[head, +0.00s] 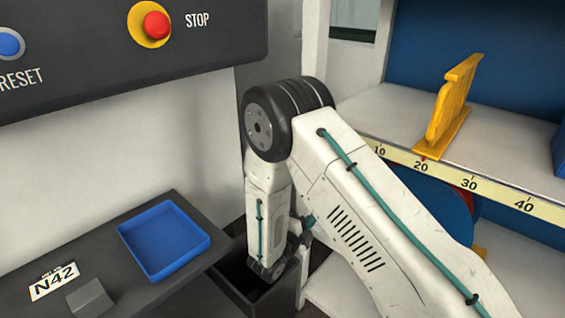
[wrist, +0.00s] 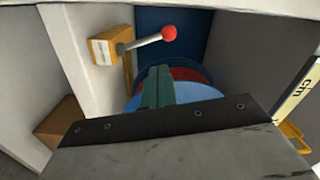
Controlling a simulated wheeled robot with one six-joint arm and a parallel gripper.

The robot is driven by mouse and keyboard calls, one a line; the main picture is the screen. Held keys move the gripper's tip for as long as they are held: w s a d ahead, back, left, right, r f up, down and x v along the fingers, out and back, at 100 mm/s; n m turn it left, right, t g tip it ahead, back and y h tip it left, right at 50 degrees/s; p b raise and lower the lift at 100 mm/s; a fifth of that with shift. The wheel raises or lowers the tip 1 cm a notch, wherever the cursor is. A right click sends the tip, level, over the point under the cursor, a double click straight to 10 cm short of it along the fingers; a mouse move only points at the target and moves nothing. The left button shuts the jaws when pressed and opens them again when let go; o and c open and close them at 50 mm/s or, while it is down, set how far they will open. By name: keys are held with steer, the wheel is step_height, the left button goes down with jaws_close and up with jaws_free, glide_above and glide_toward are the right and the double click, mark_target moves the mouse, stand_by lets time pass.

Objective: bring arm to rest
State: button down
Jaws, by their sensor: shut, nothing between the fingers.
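My gripper is not visible there. In the wrist view my gripper (wrist: 157,72) shows as two green fingers close together beyond a dark plate. They are shut with nothing between them. Behind the fingers are round blue and red shapes (wrist: 183,76), partly hidden by the fingers and plate. The fingers appear apart from them, though depth is hard to judge.
A lever with a red ball (wrist: 169,33) sticks out from a yellow box (wrist: 103,48). A yellow stand (head: 449,108) is on the shelf (head: 375,108). STOP (head: 156,25) and RESET (head: 9,44) buttons are upper left.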

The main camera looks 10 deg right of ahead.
steer(key=s+d+r+m+g, duration=0.4)
steer(key=s+r+m+g, duration=0.4)
steer(key=m, duration=0.6)
steer(key=s+d+r+m+g, duration=0.5)
steer(key=s+m, duration=0.4)
steer(key=m, duration=0.5)
steer(key=s+a+r+m+t+y, duration=0.1)
steer(key=s+r+m+t+y, duration=0.1)
steer(key=s+r+m+y, duration=1.1)
steer(key=shift+s+a+r+m+t, duration=0.4)
steer(key=shift+s+r+m, duration=2.05)
steer(key=shift+m, duration=0.75)
